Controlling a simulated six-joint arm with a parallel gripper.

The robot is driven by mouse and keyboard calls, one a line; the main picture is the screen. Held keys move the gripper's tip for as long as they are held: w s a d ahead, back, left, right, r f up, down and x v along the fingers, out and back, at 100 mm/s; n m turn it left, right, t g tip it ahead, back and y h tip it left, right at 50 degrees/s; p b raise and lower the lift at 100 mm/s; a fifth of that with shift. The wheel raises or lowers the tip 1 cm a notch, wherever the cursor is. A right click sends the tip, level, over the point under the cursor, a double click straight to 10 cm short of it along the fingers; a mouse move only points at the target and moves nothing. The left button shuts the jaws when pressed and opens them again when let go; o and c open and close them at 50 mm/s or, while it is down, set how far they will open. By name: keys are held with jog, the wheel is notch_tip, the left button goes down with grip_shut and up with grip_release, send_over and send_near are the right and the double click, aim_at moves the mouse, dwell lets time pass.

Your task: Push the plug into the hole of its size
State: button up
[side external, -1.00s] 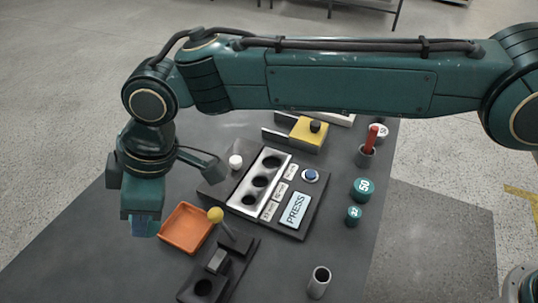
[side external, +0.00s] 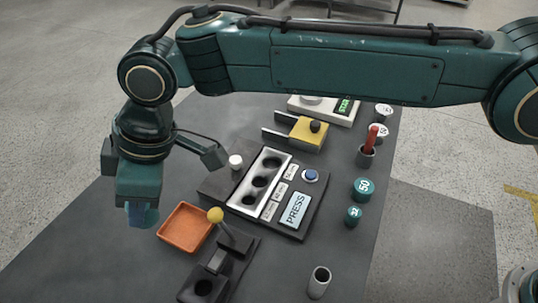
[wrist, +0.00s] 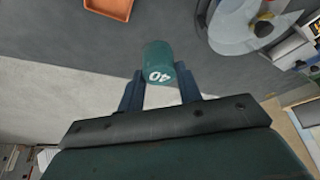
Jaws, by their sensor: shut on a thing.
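A teal plug marked 40 (wrist: 158,62) is held between the blue fingers of my gripper (wrist: 160,88) in the wrist view. In the side view my gripper (side external: 142,214) points down, left of the orange tray, and its body mostly hides the plug. A pale plate (side external: 240,207) with three dark holes of different sizes sits on a dark panel at the middle of the table: the large hole (side external: 271,161) is farthest, then the middle hole (side external: 259,181), then the small hole (side external: 250,199). The holes look empty. The plug is well apart from them.
The orange tray (side external: 186,228) looks empty. A yellow-knobbed lever (side external: 216,215) stands near the plate. A PRESS screen (side external: 295,208) and blue button (side external: 311,175) are right of it. Teal plugs marked 50 (side external: 362,188) and apparently 32 (side external: 353,215) stand at the right.

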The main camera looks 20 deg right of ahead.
jog(key=w+d, duration=0.9)
jog(key=d, duration=0.1)
jog(key=r, duration=0.1)
send_over(262, 185)
notch_tip(262, 185, down, 20)
jog(key=shift+r, duration=0.1)
dwell(0.6)
jog(key=o, duration=1.1)
jog(key=shift+f, duration=0.2)
jog(key=shift+c, duration=0.2)
jog(key=shift+r, duration=0.1)
